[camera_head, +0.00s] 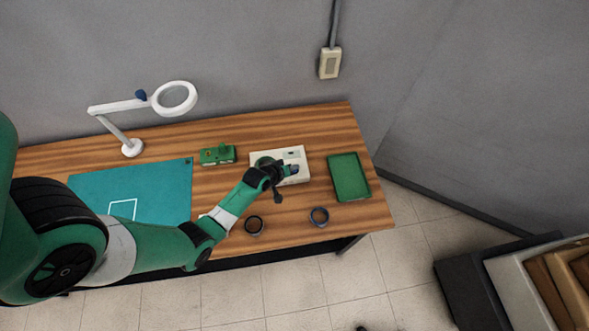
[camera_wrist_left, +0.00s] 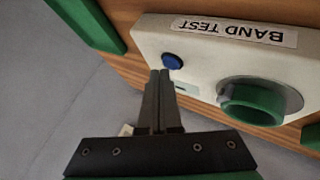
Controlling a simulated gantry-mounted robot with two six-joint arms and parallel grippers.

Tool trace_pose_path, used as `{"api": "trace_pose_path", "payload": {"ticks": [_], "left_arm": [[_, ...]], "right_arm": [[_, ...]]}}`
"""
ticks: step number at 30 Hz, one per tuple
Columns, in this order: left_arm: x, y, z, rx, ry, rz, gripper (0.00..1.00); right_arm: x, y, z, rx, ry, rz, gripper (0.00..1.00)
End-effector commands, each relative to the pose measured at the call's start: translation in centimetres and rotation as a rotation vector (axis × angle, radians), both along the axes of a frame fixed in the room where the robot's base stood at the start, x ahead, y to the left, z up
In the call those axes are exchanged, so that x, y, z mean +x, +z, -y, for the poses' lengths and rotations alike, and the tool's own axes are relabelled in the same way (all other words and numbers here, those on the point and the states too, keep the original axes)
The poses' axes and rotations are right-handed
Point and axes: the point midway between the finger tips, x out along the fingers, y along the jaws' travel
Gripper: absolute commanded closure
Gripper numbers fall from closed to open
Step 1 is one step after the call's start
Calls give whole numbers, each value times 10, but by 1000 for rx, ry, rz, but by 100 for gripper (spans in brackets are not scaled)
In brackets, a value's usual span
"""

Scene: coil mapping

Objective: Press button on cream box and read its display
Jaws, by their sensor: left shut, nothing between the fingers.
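The cream box (camera_head: 297,153) stands on the wooden table, partly covered by my left arm. In the left wrist view, the cream box (camera_wrist_left: 203,59) carries an upside-down "BAND TEST" label (camera_wrist_left: 235,30), a round blue button (camera_wrist_left: 172,61) and a green ring (camera_wrist_left: 258,105) at a round grey fitting. A small greenish display (camera_wrist_left: 187,89) is partly hidden by my finger; no reading is legible. My left gripper (camera_head: 292,170) is over the box. In the wrist view, its shut, empty fingertips (camera_wrist_left: 160,73) are close beside the button; contact cannot be told. My right gripper is out of view.
A green tray (camera_head: 349,178) is right of the box. A green block (camera_head: 217,155), teal mat (camera_head: 150,188) and white magnifier lamp (camera_head: 132,146) are to its left. Two dark rings, one left (camera_head: 254,225) and one right (camera_head: 319,216), lie near the front edge.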

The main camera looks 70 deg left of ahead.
Motion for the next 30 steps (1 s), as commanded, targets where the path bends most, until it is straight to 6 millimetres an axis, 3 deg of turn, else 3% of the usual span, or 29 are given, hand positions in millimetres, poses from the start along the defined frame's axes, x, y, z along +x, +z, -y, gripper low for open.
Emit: {"api": "trace_pose_path", "payload": {"ticks": [30], "left_arm": [[0,-8,0,0,0,0,100]], "right_arm": [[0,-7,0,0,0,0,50]]}}
